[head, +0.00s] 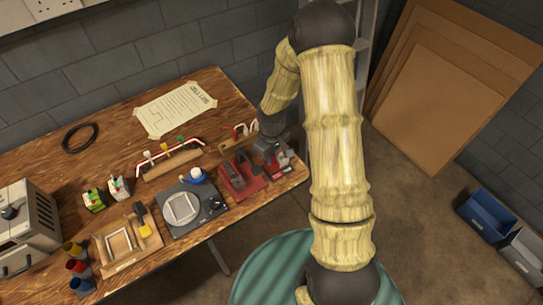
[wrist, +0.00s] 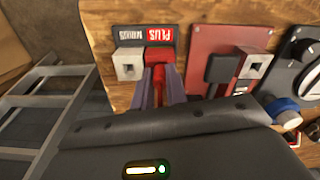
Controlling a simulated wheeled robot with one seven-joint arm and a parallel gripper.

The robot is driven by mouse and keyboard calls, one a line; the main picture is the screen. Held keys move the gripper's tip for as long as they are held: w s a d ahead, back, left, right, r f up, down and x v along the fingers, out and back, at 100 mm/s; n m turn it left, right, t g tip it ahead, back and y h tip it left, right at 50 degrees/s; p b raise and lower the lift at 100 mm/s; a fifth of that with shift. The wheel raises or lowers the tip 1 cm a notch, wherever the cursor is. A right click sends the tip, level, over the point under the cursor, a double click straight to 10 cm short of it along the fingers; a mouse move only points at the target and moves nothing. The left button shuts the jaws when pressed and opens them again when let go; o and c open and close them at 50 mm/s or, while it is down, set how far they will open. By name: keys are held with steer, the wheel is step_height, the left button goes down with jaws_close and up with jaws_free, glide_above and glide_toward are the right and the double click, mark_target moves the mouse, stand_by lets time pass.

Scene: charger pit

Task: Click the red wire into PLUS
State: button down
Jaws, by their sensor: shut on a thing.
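My gripper (wrist: 160,88) is shut on the red wire (wrist: 159,78), which shows as a thin red piece between the two fingers. The wire's end points at the red PLUS terminal (wrist: 157,57), below the PLUS label (wrist: 160,34). The fingers hide part of it, so I cannot tell whether its tip is inside the terminal. The grey MINUS terminal (wrist: 129,64), with a square dark hole, sits just left of it. In the head view my gripper (head: 277,150) is low at the table's right end, largely covering the terminals.
A red base (wrist: 228,40) with a black lever and grey socket stands beside the terminals. A wooden wire rack (head: 236,140) is close to my gripper. A grey scale-like device (head: 178,228) stands left of the red base. The table's edge is close by.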

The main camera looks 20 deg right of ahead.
stand_by(0.4)
steer(key=c, duration=1.3)
jaws_free()
steer(key=shift+r+p, duration=3.1)
steer(key=shift+r, duration=0.45)
steer(key=shift+r, duration=0.1)
steer(key=s+r+m+t, duration=0.1)
steer(key=s+r+m, duration=0.1)
steer(key=s+r, duration=0.2)
steer(key=s+r+m, duration=0.2)
steer(key=s+r, duration=0.3)
steer(key=r, duration=0.2)
steer(key=s+r+m+t, duration=0.1)
steer(key=s+r+m, duration=0.1)
steer(key=s+r, duration=0.3)
steer(key=shift+s+r+t, duration=0.2)
steer(key=shift+r+t, duration=0.1)
steer(key=shift+r, duration=0.45)
